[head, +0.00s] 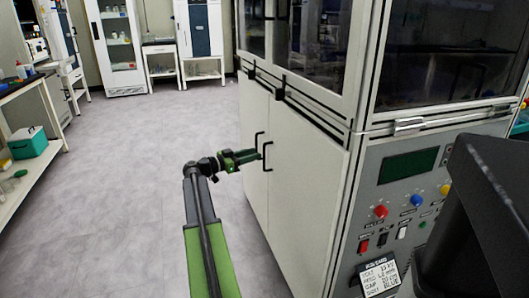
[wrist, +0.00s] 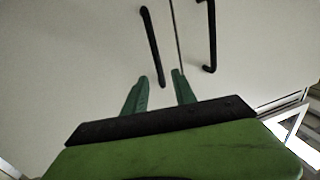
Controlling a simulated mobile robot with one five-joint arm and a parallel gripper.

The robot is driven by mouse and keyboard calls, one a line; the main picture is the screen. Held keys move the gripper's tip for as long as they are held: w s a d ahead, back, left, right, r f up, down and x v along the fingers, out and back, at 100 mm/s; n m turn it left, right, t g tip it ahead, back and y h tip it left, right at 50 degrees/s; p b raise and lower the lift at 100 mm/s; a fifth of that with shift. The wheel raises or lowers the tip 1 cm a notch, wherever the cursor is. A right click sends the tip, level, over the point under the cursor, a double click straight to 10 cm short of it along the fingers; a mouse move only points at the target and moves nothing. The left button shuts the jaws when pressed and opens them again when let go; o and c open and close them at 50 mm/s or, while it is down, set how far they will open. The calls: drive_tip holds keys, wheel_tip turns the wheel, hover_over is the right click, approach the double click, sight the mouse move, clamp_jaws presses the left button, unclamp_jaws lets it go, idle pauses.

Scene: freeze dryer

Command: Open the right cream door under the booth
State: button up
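The right cream door (head: 300,190) is shut, beside the left cream door (head: 251,120) under the booth. Its dark bar handle (head: 268,157) stands next to the left door's handle (head: 258,143). My gripper (head: 258,154) is at handle height, close to the right door's handle. In the wrist view its two green fingers (wrist: 161,76) are apart. The end of one dark handle (wrist: 153,45) appears between them; whether it touches a finger I cannot tell. The other handle (wrist: 212,36) is beyond the right finger, across the door seam (wrist: 175,30).
The booth's control panel (head: 405,200) with knobs and switches is at the right. A black rail (head: 300,106) runs above the doors. The grey floor (head: 140,190) left of my arm is clear. A bench (head: 35,160) with a teal box (head: 28,143) is at the far left.

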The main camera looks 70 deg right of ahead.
drive_tip(key=x, duration=0.6)
drive_tip(key=shift+a, duration=0.1)
drive_tip(key=shift+c, duration=0.3)
drive_tip(key=shift+w, duration=0.1)
clamp_jaws()
idle(0.7)
